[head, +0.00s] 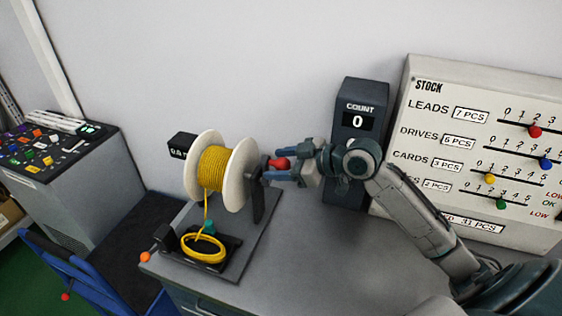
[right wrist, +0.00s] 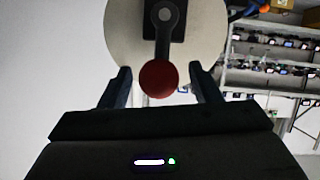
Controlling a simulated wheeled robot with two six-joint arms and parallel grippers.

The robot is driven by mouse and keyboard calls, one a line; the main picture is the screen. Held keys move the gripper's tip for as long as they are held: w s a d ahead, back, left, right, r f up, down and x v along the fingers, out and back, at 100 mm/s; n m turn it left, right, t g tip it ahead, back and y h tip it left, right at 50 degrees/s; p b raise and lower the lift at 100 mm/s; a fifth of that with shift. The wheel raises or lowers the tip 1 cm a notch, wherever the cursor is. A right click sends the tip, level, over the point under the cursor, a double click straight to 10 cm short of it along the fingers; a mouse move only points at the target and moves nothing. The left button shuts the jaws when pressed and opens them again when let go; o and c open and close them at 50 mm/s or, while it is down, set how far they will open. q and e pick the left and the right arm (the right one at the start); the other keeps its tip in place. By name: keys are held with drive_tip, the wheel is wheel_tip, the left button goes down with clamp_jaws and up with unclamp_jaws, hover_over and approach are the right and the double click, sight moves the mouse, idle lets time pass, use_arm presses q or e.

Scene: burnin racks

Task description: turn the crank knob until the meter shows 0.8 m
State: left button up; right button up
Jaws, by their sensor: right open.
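The crank knob (head: 279,163) is red and sits on the right side of a white spool (head: 240,174) wound with yellow cord. My right gripper (head: 272,169) is at the knob. In the right wrist view the knob (right wrist: 158,78) lies between the two open fingers (right wrist: 158,80), with a gap on each side. The crank arm (right wrist: 163,35) runs up from it to the spool hub. The meter (head: 182,146) is a small black box behind the spool; its reading is partly hidden, and only about "0.0" or "0.8" shows, too small to tell. My left gripper is not in view.
Yellow cord (head: 203,249) is coiled on a black tray at the bench front. A dark count box (head: 357,150) reading 0 and a white stock board (head: 420,80) stand behind my right arm. A blue chair-like frame (head: 60,262) is at the left.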

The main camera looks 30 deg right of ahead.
drive_tip(key=c, duration=1)
drive_tip(key=shift+w+d+f+b, duration=0.2)
drive_tip(key=shift+w+d+b, duration=0.25)
drive_tip(key=shift+d, duration=0.1)
drive_tip(key=shift+w+d+f, duration=0.15)
drive_tip(key=shift+w+d, duration=0.3)
drive_tip(key=shift+d, duration=0.05)
drive_tip(key=shift+w+d+f+b, duration=0.75)
drive_tip(key=shift+d+f+b, duration=0.1)
drive_tip(key=shift+b, duration=0.2)
